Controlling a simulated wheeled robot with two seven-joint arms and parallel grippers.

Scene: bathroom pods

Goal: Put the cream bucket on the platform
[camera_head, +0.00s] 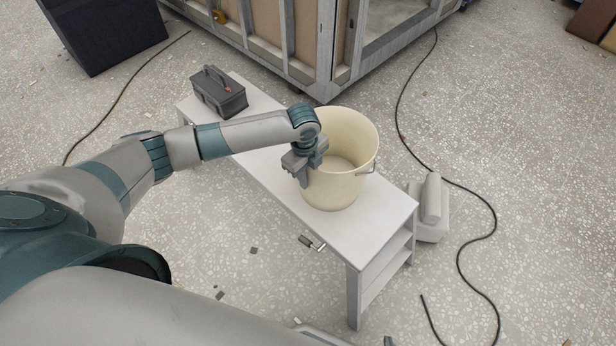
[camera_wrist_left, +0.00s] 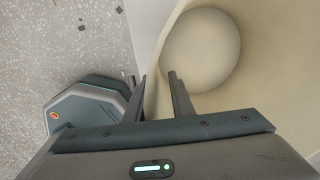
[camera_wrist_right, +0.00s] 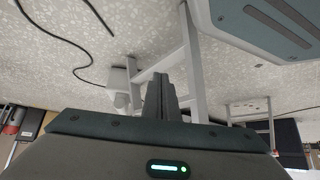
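The cream bucket (camera_head: 345,185) stands upright on a white bench (camera_head: 265,185); its inside also fills the right of the left wrist view (camera_wrist_left: 245,110). My left gripper (camera_head: 304,178) points down at the bucket's near-left rim. In the left wrist view its fingers (camera_wrist_left: 161,88) are apart, one outside the wall and one inside, with a gap visible. I cannot tell which surface is the platform.
A dark toolbox (camera_head: 219,95) sits on the bench's far-left end. A framed pod (camera_head: 320,45) stands behind. Black cables (camera_head: 408,140) cross the floor.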

